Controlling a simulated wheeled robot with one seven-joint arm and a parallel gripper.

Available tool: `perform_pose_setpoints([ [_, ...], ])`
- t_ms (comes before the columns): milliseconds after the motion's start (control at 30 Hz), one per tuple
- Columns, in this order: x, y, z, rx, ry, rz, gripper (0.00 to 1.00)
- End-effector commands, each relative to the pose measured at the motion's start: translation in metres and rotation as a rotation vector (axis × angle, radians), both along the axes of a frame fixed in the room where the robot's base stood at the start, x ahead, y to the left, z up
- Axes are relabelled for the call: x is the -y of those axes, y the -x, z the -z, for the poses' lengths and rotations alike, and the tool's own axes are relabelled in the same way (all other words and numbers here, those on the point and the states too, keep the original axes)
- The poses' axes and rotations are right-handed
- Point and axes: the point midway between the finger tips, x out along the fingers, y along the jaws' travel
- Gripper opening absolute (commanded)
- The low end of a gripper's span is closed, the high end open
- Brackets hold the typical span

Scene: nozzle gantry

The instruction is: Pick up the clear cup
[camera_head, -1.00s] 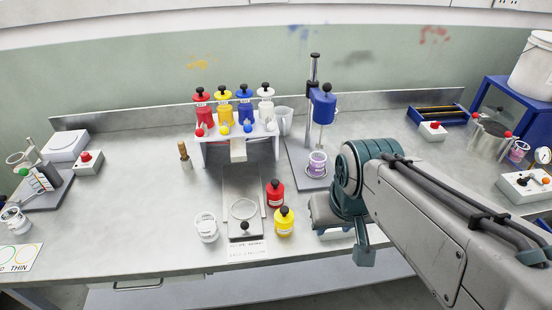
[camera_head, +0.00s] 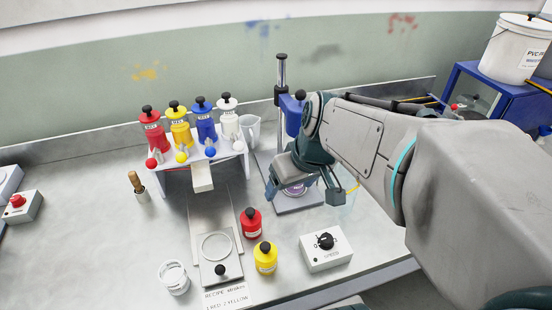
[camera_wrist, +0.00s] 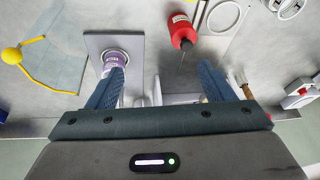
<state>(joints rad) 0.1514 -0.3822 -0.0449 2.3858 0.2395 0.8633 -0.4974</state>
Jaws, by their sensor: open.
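A clear cup with a pale label (camera_head: 174,277) stands at the front left of the bench in the head view. It shows only partly at the top right edge of the wrist view (camera_wrist: 289,8). A second cup with a purple label (camera_head: 299,191) stands on the grey stand base, partly hidden by my gripper. In the wrist view this purple cup (camera_wrist: 112,60) is beside the left-hand finger. My gripper (camera_wrist: 165,85) is open, with nothing visible between its fingers. In the head view it is over the stand, well to the right of the clear cup.
A round-ringed plate (camera_head: 198,272) lies right of the clear cup. Red (camera_head: 251,222) and yellow (camera_head: 265,257) bottles stand nearby, with a dial box (camera_head: 325,249) further right. The bottle rack (camera_head: 201,185) and brush (camera_head: 138,186) are behind. Bare bench lies left of the cup.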

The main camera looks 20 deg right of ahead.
Motion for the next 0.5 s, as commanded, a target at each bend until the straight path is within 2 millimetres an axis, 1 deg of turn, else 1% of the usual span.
perform_pose_setpoints([
  [33, 0.013, -0.014, 0.013, 0.018, -0.015, -0.013, 0.75],
  [100, 0.030, -0.033, 0.019, 0.060, -0.026, -0.052, 0.75],
  [200, 0.055, -0.056, 0.026, 0.120, -0.028, -0.101, 0.75],
  [300, 0.077, -0.074, 0.032, 0.176, -0.017, -0.138, 0.75],
  [400, 0.094, -0.085, 0.036, 0.215, -0.003, -0.166, 0.75],
  [500, 0.102, -0.091, 0.038, 0.237, 0.007, -0.183, 0.75],
])
